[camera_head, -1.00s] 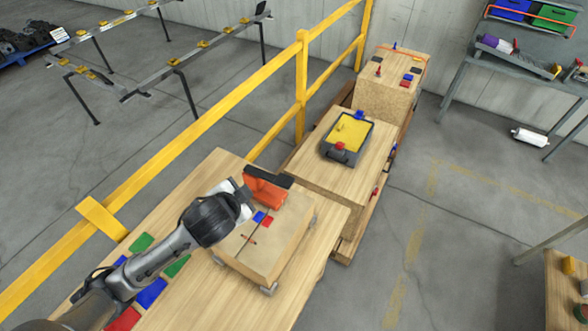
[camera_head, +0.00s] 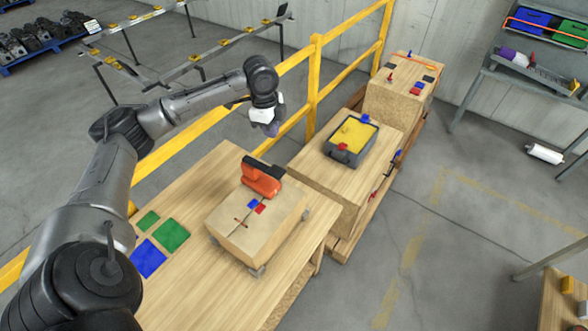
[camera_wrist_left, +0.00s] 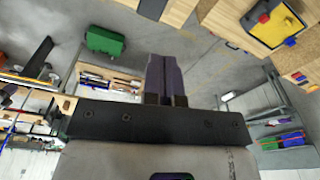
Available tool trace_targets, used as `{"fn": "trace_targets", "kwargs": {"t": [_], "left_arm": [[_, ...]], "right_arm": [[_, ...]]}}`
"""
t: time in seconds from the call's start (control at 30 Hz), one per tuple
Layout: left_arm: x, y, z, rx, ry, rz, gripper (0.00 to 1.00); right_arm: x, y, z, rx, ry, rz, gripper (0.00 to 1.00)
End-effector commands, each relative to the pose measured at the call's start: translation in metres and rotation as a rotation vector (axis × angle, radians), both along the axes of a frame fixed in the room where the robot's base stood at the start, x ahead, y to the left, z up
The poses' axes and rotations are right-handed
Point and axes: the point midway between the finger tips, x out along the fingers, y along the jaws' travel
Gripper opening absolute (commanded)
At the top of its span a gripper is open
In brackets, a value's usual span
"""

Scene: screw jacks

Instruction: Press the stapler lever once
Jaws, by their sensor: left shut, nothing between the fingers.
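The orange-red stapler (camera_head: 261,178) with a black top part stands at the back edge of a wooden box (camera_head: 240,236) on the near bench. My left gripper (camera_head: 273,130) hangs in the air above and behind the stapler, pointing down and clear of it. The wrist view shows its two dark fingers (camera_wrist_left: 166,80) shut together with nothing between them. I cannot make out the stapler in the wrist view. My right gripper is not in view.
Blue and red pads (camera_head: 256,206) lie on the box. Green and blue squares (camera_head: 174,235) lie on the bench to its left. A grey tray with yellow inside (camera_head: 351,135) stands on the bench behind. A yellow railing (camera_head: 313,75) runs along the back.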

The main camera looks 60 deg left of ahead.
Motion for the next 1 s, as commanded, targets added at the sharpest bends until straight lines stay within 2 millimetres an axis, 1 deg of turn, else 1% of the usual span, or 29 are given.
{"fn": "trace_targets", "kwargs": {"t": [0.03, 0.1, 0.2, 0.33, 0.8, 0.87, 1.0], "left_arm": [[-0.002, -0.005, 0.000, -0.023, 0.007, -0.060, 0.00], [-0.004, -0.007, 0.001, -0.034, 0.010, -0.131, 0.00], [-0.004, -0.007, 0.000, -0.028, 0.008, -0.202, 0.00], [-0.004, -0.007, 0.000, -0.025, 0.004, -0.253, 0.00], [-0.004, -0.008, -0.001, -0.023, 0.002, -0.268, 0.00], [-0.004, -0.008, -0.004, -0.024, 0.003, -0.268, 0.00], [-0.004, -0.010, -0.020, -0.024, 0.005, -0.267, 0.00]], "right_arm": [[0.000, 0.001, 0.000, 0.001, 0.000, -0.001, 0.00], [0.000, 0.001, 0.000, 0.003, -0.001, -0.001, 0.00], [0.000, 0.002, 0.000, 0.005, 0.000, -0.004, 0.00], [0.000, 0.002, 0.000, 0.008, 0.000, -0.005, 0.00], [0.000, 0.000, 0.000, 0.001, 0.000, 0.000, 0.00], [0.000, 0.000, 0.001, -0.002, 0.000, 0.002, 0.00], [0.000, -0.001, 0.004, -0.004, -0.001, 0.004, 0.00]]}}
